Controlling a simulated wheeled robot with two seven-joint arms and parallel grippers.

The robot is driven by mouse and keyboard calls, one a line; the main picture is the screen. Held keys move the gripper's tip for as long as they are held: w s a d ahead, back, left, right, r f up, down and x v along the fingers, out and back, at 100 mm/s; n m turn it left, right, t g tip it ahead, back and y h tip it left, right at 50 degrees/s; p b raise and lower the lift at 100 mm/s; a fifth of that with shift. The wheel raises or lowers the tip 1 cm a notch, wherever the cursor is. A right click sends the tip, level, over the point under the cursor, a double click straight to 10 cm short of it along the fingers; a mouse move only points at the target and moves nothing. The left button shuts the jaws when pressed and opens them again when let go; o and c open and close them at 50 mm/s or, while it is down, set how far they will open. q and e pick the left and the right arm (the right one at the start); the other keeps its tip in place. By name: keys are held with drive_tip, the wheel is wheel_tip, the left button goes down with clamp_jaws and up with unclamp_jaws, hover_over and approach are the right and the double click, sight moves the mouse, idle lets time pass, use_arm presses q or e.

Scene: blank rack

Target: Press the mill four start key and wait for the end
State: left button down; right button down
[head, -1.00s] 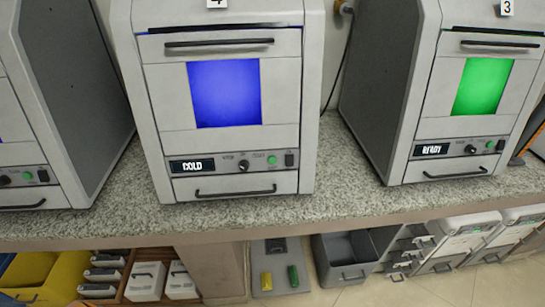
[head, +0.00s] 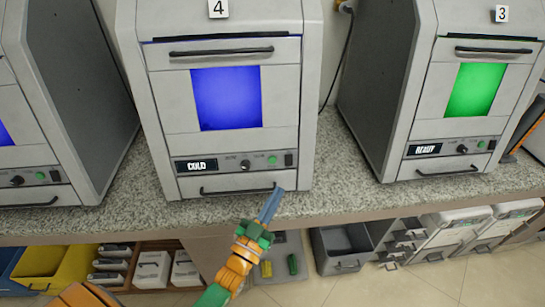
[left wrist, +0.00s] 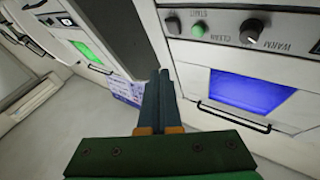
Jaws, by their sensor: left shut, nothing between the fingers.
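Mill four (head: 160,110) is a grey cabinet with a "4" tag, a blue window (head: 226,98) and a display (head: 196,166) reading COLD. Its green start key (head: 272,160) sits between a black knob (head: 245,165) and a dark switch (head: 289,159). In the left wrist view the machine appears turned over, with the green key (left wrist: 197,31) beside the label START. My left gripper (head: 273,194) is shut and empty. In the head view its tips show below the green key, over the right end of the lower drawer handle; I see no contact with the key.
Mill three (head: 385,110) stands to the right with a green window and a display that seems to read READY. Another mill (head: 70,100) stands at the left. The speckled counter (head: 345,185) carries them. A yellow bin (head: 62,268) and grey bin (head: 345,262) sit below.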

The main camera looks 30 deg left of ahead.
sight(272, 160)
use_arm(q)
drive_tip(key=shift+a+r+t, duration=0.1)
drive_tip(key=shift+r+t, duration=0.2)
drive_tip(key=shift+r, duration=0.6)
drive_tip(key=shift+w, duration=0.1)
drive_tip(key=shift+w+a+f+b, duration=0.35)
drive_tip(key=shift+w+a+b, duration=0.4)
drive_tip(key=shift+w+b, duration=0.35)
drive_tip(key=shift+w+a+f+b, duration=0.3)
drive_tip(key=shift+w+a+b, duration=0.55)
drive_tip(key=shift+w, duration=0.45)
drive_tip(key=shift+w+a+f+b, duration=0.35)
drive_tip(key=shift+w+a+b, duration=0.3)
drive_tip(key=shift+w+b, duration=0.5)
drive_tip(key=shift+w, duration=0.1)
drive_tip(key=shift+w+a, duration=0.2)
drive_tip(key=shift+w, duration=0.1)
